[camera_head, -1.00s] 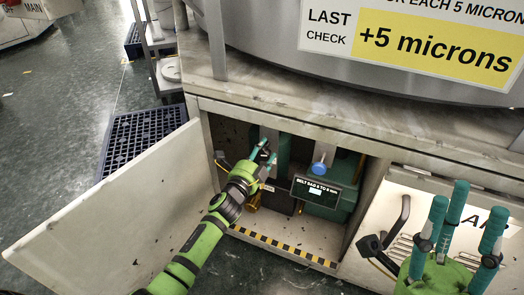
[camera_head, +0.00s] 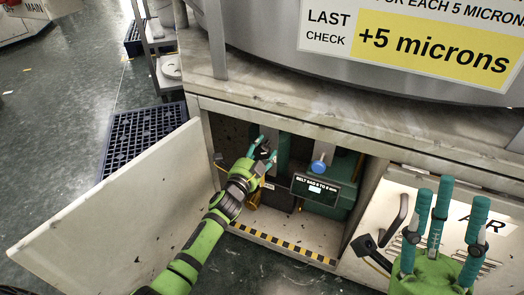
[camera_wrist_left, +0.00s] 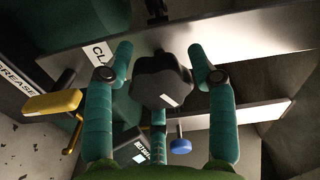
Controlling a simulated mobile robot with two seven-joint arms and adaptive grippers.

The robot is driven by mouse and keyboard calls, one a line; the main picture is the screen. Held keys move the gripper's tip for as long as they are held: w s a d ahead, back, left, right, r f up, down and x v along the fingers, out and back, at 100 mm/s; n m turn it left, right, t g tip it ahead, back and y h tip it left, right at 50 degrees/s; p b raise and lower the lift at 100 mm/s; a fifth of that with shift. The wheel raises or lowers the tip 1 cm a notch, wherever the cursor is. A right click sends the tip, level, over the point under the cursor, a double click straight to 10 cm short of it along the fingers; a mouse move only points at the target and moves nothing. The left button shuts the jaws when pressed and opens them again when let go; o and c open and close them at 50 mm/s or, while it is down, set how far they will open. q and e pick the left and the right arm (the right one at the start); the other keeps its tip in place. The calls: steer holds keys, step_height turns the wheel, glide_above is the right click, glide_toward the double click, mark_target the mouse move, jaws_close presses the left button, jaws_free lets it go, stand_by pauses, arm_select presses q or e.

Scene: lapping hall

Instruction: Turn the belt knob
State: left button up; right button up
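A black lobed knob (camera_wrist_left: 162,80) with a small white mark sits between the fingers of my left gripper in the left wrist view. The left gripper (camera_head: 267,149) is inside the open cabinet. Its teal fingers stand apart around the knob (camera_wrist_left: 160,62), with a gap visible on each side; a third finger is below it. In the head view the knob is mostly hidden by the fingers. A blue knob (camera_head: 319,166) sits to the right, above a "BELT SAG 5 TO 8 MM" display (camera_head: 316,190). My right gripper (camera_head: 449,195) is open and empty, fingers upward, at the lower right.
The cabinet door (camera_head: 110,215) stands open at left. A yellow-black striped sill (camera_head: 285,248) runs along the cabinet bottom. A yellow handle (camera_wrist_left: 52,103) is left of the left gripper, near a "GREASE" label. A black lever (camera_head: 395,225) is beside the right gripper.

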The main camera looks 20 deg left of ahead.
arm_select(q)
steer(key=shift+o, duration=0.9)
steer(key=shift+w+a, duration=0.1)
steer(key=shift+a, duration=0.3)
steer(key=shift+d, duration=0.15)
step_height(320, 180, up, 10)
steer(key=shift+r, duration=0.1)
